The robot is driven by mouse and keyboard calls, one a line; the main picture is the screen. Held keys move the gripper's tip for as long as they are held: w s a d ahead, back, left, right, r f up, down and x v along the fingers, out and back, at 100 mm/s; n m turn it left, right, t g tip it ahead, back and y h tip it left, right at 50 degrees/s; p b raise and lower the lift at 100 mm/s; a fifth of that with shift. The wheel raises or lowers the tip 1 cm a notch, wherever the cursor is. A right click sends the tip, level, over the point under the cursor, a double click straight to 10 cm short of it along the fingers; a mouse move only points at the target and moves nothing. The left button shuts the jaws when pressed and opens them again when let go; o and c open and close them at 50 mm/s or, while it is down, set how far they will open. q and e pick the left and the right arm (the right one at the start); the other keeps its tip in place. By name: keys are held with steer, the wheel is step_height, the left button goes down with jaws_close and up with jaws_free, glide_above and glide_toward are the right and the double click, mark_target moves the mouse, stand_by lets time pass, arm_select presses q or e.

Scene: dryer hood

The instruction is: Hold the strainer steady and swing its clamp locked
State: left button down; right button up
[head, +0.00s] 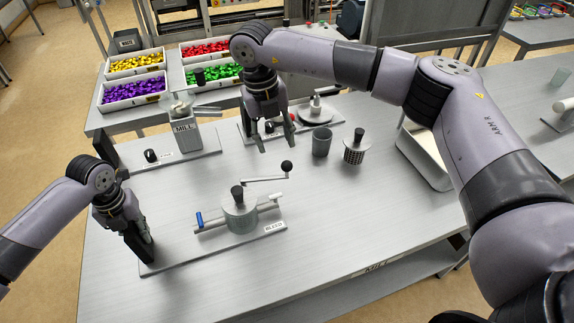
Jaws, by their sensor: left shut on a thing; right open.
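The strainer (240,215) is a grey cylinder with a black knob on top and pipe stubs on both sides. It stands on a grey base plate (185,255) with a "BLEED" label. The clamp looks to be the thin bar (262,179) with a black ball end, lying behind the cylinder; how it joins the strainer is unclear. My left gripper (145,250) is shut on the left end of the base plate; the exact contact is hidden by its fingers. My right gripper (275,145) is open and empty, pointing down behind the strainer, apart from the bar.
A perforated basket with a black knob (354,152) and a grey cup (321,142) stand right of my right gripper. A mill (186,132) is at the back left. A white tray (422,155) lies partly behind my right arm. The front right tabletop is clear.

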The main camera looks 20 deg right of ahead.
mark_target(286, 163)
steer(key=shift+h, duration=0.3)
steer(key=d+f, duration=0.1)
steer(key=f, duration=0.2)
steer(key=d+f, duration=0.1)
steer(key=f, duration=0.3)
steer(key=d+f, duration=0.1)
steer(key=f, duration=0.3)
steer(key=shift+w+d+f, duration=0.15)
steer(key=shift+w+f, duration=0.05)
steer(key=shift+w, duration=0.1)
steer(key=shift+c, duration=0.3)
jaws_close()
